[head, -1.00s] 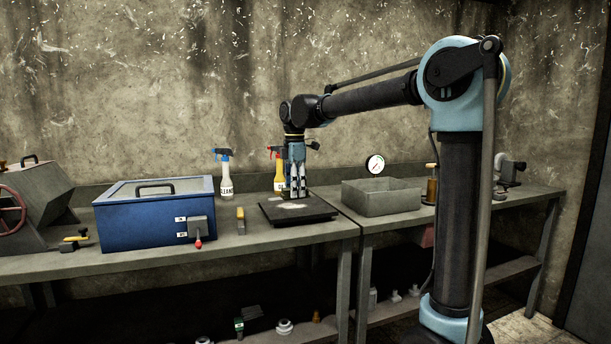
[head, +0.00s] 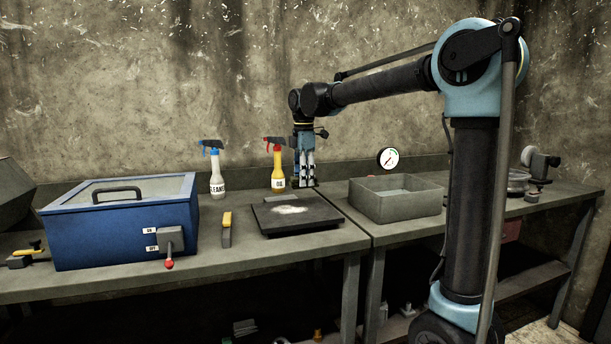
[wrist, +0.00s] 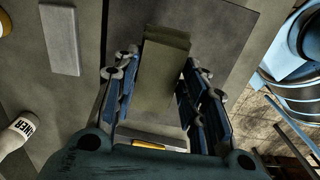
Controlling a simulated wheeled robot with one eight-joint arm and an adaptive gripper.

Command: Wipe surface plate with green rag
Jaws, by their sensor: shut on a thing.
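The surface plate (head: 265,228) is a dark, flat square on the bench, with a whitish powdery patch (head: 288,209) on top. My gripper (head: 306,184) points down at the plate's back right edge in the head view. In the wrist view my gripper (wrist: 157,85) is shut on a folded olive-green block-like thing, the green rag (wrist: 162,65), which sits between the fingers. The plate's dark top (wrist: 220,30) lies beneath it. I cannot tell whether the rag touches the plate. The white patch does not show in the wrist view.
A blue-topped cleaner bottle (head: 217,175) and a yellow spray bottle (head: 278,168) stand behind the plate. A yellow-topped brush-like tool (head: 227,232) and a blue box (head: 115,235) are to the left. A grey tray (head: 395,205) is to the right.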

